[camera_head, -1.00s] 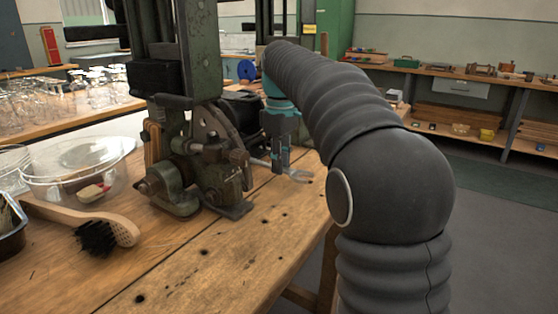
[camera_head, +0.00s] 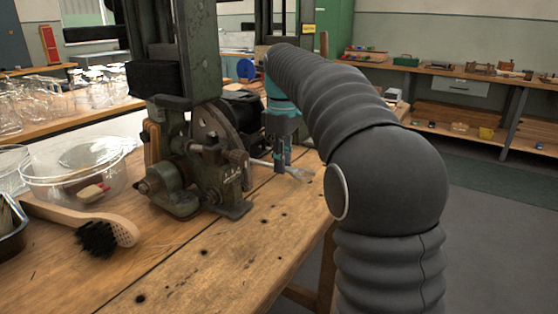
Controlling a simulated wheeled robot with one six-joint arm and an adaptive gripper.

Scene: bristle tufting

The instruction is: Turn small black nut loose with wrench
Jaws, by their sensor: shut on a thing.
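My gripper (camera_head: 281,163) points down beside the green tufting machine (camera_head: 205,165), on its right. It is shut on a wrench (camera_head: 298,173), a grey metal tool that lies roughly level. One end of the wrench sticks out to the right of my fingers, and its other side runs left toward the machine. I cannot tell whether the wrench touches the machine. The small black nut cannot be made out in this view.
A wooden brush (camera_head: 95,228) with black bristles lies on the workbench (camera_head: 215,255) at the left. A clear bowl (camera_head: 75,172) stands behind it. The front right of the bench is clear. Shelves (camera_head: 470,75) stand at the back right.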

